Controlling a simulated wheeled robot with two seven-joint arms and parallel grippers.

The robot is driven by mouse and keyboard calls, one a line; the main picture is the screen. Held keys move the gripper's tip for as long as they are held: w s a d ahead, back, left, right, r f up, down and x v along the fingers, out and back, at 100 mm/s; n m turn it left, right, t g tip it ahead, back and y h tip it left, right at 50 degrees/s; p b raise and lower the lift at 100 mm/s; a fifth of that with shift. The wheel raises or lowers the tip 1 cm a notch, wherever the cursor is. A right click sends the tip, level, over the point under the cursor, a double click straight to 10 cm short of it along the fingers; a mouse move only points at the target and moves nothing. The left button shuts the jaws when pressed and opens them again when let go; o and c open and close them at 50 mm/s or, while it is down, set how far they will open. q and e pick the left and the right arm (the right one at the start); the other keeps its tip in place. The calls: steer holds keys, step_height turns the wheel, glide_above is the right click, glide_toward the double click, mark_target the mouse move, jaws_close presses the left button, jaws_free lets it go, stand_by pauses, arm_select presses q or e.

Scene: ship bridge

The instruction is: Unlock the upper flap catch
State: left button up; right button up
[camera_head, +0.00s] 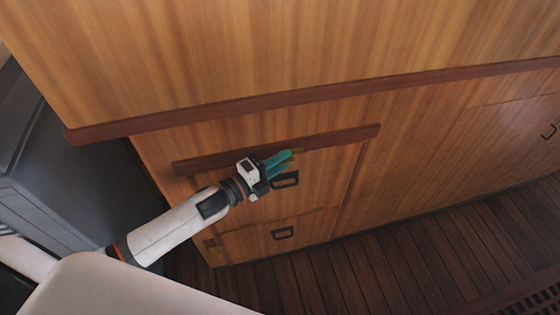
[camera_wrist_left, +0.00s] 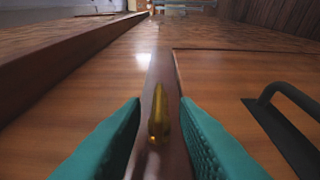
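The upper flap (camera_head: 325,180) is a wooden panel in the cabinet front with a dark handle (camera_head: 287,180); it looks closed. The handle also shows at the right in the left wrist view (camera_wrist_left: 290,105). The brass upper flap catch (camera_wrist_left: 158,117) sits on a dark red-brown wooden strip (camera_wrist_left: 158,75). My left gripper (camera_head: 284,158) is at the top of the flap, just above the handle. In the left wrist view its two teal fingers (camera_wrist_left: 160,103) are open, one on each side of the catch, with gaps visible. My right gripper is out of view.
A lower flap with a dark handle (camera_head: 283,232) is below the upper one. A long wooden ledge (camera_head: 260,103) juts out above the flaps. Another handle (camera_head: 549,132) is far right. The plank floor (camera_head: 400,260) in front is clear. A grey unit (camera_head: 70,160) stands left.

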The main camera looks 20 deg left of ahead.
arm_select(q)
steer(key=b+v, duration=0.1)
steer(key=v, duration=1.1)
